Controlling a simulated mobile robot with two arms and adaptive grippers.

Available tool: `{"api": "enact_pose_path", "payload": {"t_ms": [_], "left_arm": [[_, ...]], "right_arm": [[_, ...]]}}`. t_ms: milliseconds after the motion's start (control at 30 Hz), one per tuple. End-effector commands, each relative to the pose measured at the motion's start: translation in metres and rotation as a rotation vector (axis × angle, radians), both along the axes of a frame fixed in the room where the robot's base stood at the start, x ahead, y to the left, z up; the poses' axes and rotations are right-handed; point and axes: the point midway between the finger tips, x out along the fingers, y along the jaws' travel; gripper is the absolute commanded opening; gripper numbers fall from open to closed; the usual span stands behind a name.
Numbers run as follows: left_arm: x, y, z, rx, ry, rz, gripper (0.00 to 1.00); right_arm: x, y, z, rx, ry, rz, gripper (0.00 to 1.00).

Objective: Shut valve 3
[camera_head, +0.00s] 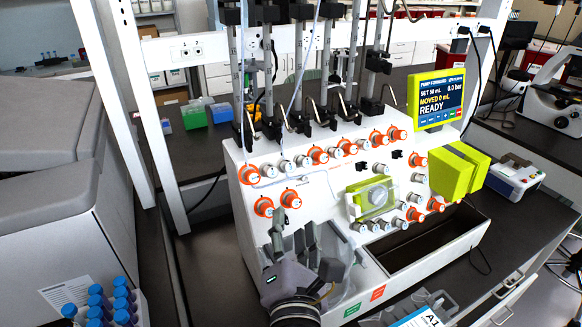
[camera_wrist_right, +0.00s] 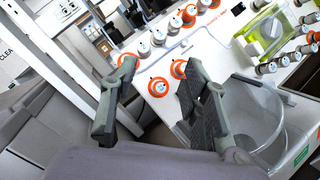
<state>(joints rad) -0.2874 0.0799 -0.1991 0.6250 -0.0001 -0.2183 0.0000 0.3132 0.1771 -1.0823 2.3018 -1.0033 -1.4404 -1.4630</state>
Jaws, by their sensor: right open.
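The cell processor's white panel (camera_head: 330,190) carries several orange-ringed valve knobs and several smaller white knobs. I cannot read which one is valve 3. On its left side are an upper orange knob (camera_head: 249,174) and two lower ones, left (camera_head: 263,206) and right (camera_head: 290,198). My right gripper (camera_head: 294,232) is open and empty, in front of the panel's lower left, just below these two. In the right wrist view its spread fingers (camera_wrist_right: 158,92) flank an orange knob (camera_wrist_right: 158,87), apart from it as far as I can tell. My left gripper is not in view.
A clear round vessel (camera_wrist_right: 250,112) sits close beside the right finger. A yellow-green pump head (camera_head: 372,197) and a pump display reading READY (camera_head: 441,100) are further right. Blue-capped tubes (camera_head: 98,300) stand at the lower left. Vertical syringe rods rise behind the panel.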

Motion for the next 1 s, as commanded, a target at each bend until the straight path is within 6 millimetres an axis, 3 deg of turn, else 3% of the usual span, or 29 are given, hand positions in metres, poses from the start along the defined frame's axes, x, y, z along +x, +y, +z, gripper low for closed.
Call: {"api": "enact_pose_path", "payload": {"t_ms": [100, 267, 600, 800, 1000], "left_arm": [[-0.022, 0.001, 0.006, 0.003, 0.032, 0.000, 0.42], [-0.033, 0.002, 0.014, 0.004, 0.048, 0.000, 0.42], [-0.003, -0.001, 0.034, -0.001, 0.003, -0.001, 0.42], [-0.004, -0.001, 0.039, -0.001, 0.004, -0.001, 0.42], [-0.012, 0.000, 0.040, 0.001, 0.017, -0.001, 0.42]], "right_arm": [[0.022, -0.003, 0.003, -0.004, -0.001, -0.006, 0.42], [0.058, -0.004, 0.004, -0.003, -0.001, -0.005, 0.42], [0.129, -0.008, 0.003, -0.001, 0.001, -0.004, 0.42], [0.154, -0.009, 0.001, 0.000, 0.001, -0.003, 0.42], [0.162, -0.009, 0.000, 0.002, 0.002, -0.001, 0.42]]}}
